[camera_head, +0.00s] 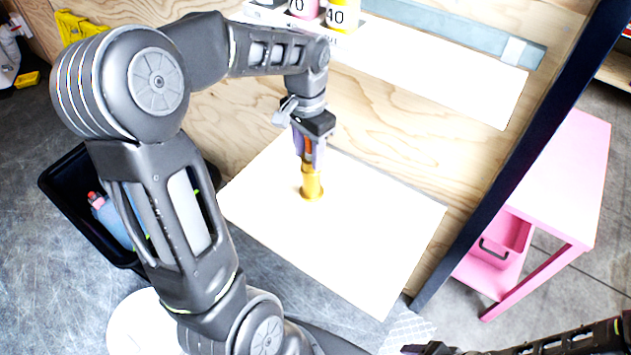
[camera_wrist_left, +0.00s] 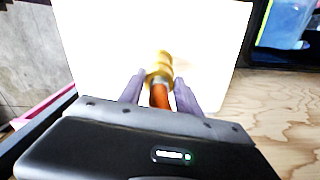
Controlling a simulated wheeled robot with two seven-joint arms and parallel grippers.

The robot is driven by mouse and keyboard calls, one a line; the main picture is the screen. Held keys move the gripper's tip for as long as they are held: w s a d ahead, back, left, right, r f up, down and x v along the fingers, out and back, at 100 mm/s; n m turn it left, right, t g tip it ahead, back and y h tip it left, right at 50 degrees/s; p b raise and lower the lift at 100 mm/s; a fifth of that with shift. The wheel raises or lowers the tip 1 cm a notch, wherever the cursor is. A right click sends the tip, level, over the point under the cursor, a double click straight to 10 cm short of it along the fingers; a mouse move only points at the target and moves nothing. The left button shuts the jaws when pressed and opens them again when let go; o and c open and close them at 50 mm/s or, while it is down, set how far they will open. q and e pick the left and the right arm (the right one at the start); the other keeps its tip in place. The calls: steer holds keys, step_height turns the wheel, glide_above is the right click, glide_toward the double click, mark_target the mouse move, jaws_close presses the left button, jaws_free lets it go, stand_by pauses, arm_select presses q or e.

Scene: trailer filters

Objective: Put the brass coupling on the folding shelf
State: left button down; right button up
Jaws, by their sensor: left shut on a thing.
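The brass coupling (camera_head: 312,184) is upright, with an orange-red upper part. My left gripper (camera_head: 311,160) points down and is shut on that upper part, with the brass end below the fingers. In the left wrist view the coupling (camera_wrist_left: 160,66) extends out between the two purple-grey fingers. The folding shelf (camera_head: 375,235) is a white board against the plywood wall, and the coupling is over its back left part. I cannot tell whether the coupling's base touches the shelf. My right gripper (camera_head: 428,348) is only partly in view at the bottom edge, and its jaws are unclear.
A black bin (camera_head: 62,185) with bottles in it stands left of the shelf, partly behind my left arm. Labelled containers (camera_head: 340,15) sit on an upper ledge. A dark post (camera_head: 520,155) and a pink bench (camera_head: 565,170) are at right. Most of the shelf is bare.

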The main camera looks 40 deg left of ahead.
mark_target(309, 174)
arm_select(q)
steer(key=shift+f, duration=1.55)
steer(key=shift+f, duration=1.95)
steer(key=c, duration=0.8)
jaws_free()
steer(key=shift+c, duration=0.2)
step_height(309, 174, up, 12)
steer(key=shift+r, duration=0.1)
